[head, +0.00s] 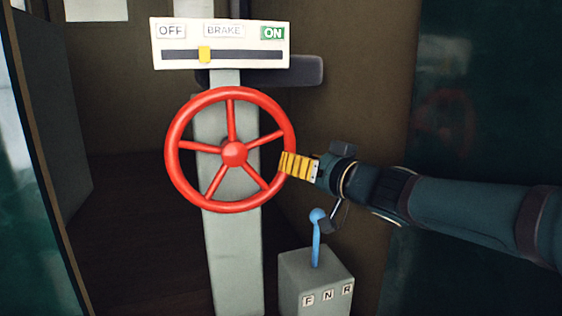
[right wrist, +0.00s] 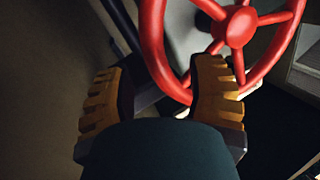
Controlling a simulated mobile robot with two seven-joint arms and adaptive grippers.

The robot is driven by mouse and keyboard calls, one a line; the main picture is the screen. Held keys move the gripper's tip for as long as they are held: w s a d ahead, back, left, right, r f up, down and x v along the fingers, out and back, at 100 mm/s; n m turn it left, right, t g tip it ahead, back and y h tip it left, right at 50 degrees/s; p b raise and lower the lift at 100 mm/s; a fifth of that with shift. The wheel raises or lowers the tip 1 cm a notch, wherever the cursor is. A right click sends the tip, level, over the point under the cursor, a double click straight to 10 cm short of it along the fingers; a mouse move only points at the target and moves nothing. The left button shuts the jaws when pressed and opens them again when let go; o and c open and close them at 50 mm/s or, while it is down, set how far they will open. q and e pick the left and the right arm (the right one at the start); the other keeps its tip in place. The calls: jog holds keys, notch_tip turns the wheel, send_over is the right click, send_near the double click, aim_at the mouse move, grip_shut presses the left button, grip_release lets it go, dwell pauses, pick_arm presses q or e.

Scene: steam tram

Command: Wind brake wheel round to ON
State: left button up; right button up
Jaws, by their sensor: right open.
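The red brake wheel (head: 233,152) with several spokes stands upright on a grey column (head: 233,255). Above it, the white brake indicator (head: 222,44) reads OFF at left and ON in green at right. Its yellow marker (head: 205,55) sits left of the middle of the dark slot. My right gripper (head: 287,164) is at the right side of the wheel's rim, its yellow fingers overlapping it. In the right wrist view the open fingers (right wrist: 158,85) stand apart, with part of the red wheel (right wrist: 235,28) by the right finger; contact is unclear. My left gripper is out of view.
A grey box (head: 316,284) marked F, N, R with a blue lever (head: 317,238) stands just below my right gripper. A dark bar (head: 295,72) sticks out behind the indicator. Dark green panels flank the scene at left and right.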

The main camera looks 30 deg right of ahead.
jog(key=w+b, duration=0.1)
jog(key=w, duration=0.5)
jog(key=shift+a, duration=0.35)
jog(key=shift+w, duration=0.1)
grip_shut()
